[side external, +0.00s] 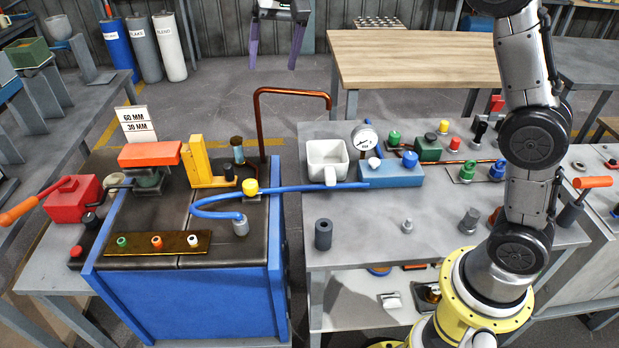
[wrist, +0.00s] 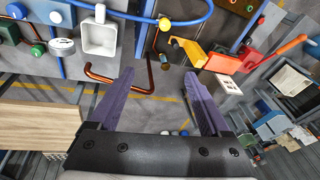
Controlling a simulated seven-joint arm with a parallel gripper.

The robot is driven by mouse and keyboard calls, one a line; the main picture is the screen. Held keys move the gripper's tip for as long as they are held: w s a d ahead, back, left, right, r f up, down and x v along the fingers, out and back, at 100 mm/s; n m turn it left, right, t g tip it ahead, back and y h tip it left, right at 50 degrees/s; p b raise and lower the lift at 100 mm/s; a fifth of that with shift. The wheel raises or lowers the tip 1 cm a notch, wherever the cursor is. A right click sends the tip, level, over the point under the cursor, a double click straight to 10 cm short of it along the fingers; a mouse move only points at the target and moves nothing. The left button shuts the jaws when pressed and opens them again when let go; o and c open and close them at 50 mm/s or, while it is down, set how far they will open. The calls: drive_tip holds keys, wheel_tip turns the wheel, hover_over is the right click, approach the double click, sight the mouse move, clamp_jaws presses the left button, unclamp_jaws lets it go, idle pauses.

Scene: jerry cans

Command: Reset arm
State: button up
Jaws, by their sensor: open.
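My gripper (side external: 274,52) is at the top of the side external view, high above the floor behind the two workbenches. Its two purple fingers point down and stand apart with nothing between them. In the wrist view my gripper (wrist: 165,85) also shows open and empty, the fingers spread wide. A bent copper pipe (side external: 291,92) rises below it between the benches, and it shows just ahead of the left finger in the wrist view (wrist: 118,82). No object touches the fingers. No jerry can can be made out for certain.
A blue-sided bench (side external: 190,305) carries a yellow bracket (side external: 200,165) and a blue hose (side external: 300,189). The grey bench (side external: 360,215) holds a white square cup (side external: 327,160), a gauge (side external: 364,138) and several knobs. A wooden table (side external: 420,60) stands behind. Open floor lies beneath my gripper.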

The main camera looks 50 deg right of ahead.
drive_tip(key=s+d+r+n+t, duration=0.1)
drive_tip(key=s+r, duration=0.1)
drive_tip(key=s, duration=0.9)
drive_tip(key=s+d+r+n+t, duration=0.1)
drive_tip(key=s+d+r, duration=0.1)
drive_tip(key=s, duration=0.9)
drive_tip(key=s+f+n, duration=0.4)
drive_tip(key=s+f, duration=0.7)
drive_tip(key=f, duration=0.1)
drive_tip(key=shift+s+d+f+n, duration=0.15)
drive_tip(key=shift+s+n, duration=0.15)
drive_tip(key=shift+n, duration=0.1)
